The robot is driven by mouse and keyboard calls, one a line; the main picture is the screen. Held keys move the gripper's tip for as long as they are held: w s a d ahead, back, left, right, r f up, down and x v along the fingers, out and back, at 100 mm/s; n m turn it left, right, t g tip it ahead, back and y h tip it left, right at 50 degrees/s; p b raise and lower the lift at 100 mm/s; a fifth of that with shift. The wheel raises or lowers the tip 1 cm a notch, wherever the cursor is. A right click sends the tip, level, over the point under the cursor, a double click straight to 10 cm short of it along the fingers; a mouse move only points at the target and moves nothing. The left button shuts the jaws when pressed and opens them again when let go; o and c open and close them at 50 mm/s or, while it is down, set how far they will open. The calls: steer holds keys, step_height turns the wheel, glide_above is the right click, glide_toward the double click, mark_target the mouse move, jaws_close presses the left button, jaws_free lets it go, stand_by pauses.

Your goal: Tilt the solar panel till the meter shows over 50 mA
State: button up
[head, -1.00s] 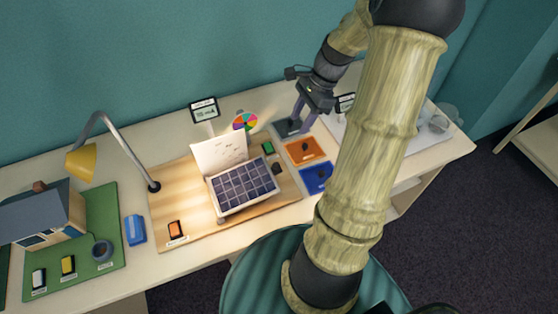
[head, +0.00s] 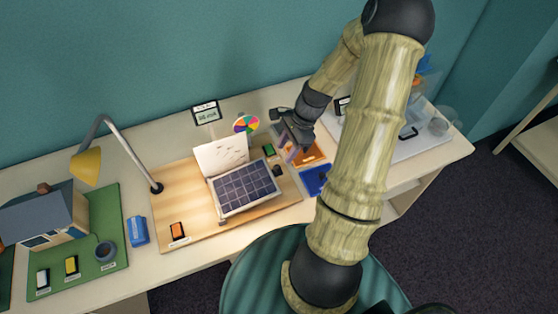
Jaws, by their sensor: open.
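The solar panel (head: 245,190), dark cells in a white frame, sits tilted on the wooden board (head: 180,210). The meter (head: 206,113) stands behind it on the table; its display is lit, but the figure is too small to read surely. My gripper (head: 286,152) is open and empty, to the right of the panel and apart from it. It hangs near the orange mat (head: 311,154) and partly hides it.
A lamp with a yellow shade (head: 86,167) arches over the board's left side. A white card (head: 221,156) stands behind the panel. A green block (head: 268,150), a colour wheel (head: 247,123) and a blue mat (head: 315,180) lie near my gripper. A model house (head: 45,216) stands left.

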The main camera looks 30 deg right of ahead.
mark_target(277, 166)
steer(key=p+x, duration=0.1)
steer(key=x, duration=0.5)
steer(key=shift+a+f, duration=0.1)
steer(key=shift+f, duration=0.15)
jaws_close()
